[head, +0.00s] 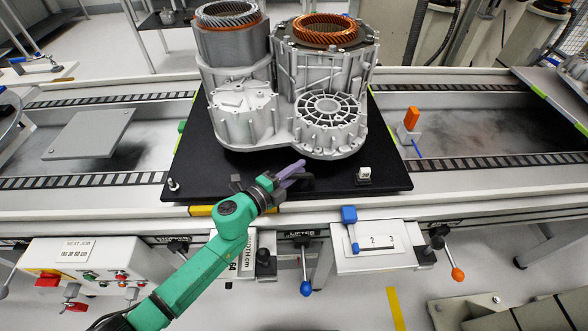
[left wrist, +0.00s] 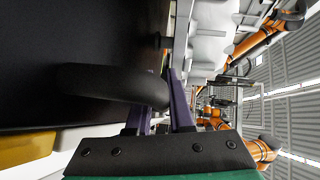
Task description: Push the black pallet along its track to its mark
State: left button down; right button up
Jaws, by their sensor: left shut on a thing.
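The black pallet (head: 225,177) lies across the track (head: 80,181) in the middle of the head view. It carries a grey metal stator housing (head: 330,125) with a copper-wound ring (head: 325,28) on top. My left gripper (head: 291,173) is at the pallet's front edge, its purple fingers shut on a black handle. In the left wrist view the curved handle (left wrist: 115,85) runs between the purple fingers (left wrist: 160,105). A yellow-green strip (head: 384,110) shows along the pallet's right side; I cannot tell whether it is the mark. My right gripper is out of view.
A grey plate (head: 90,134) lies on the track bed at left. An orange-topped stop (head: 410,122) stands right of the pallet. A blue-knobbed lever (head: 349,216) and a control box (head: 95,265) are along the front.

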pick_arm(q)
jog(key=shift+a+f, duration=0.1)
jog(key=shift+f, duration=0.05)
jog(key=c, duration=1.1)
grip_release()
jog(key=shift+s+a, duration=0.1)
jog(key=b+v, duration=0.2)
jog(key=v, duration=1.2)
jog(key=shift+a, duration=0.15)
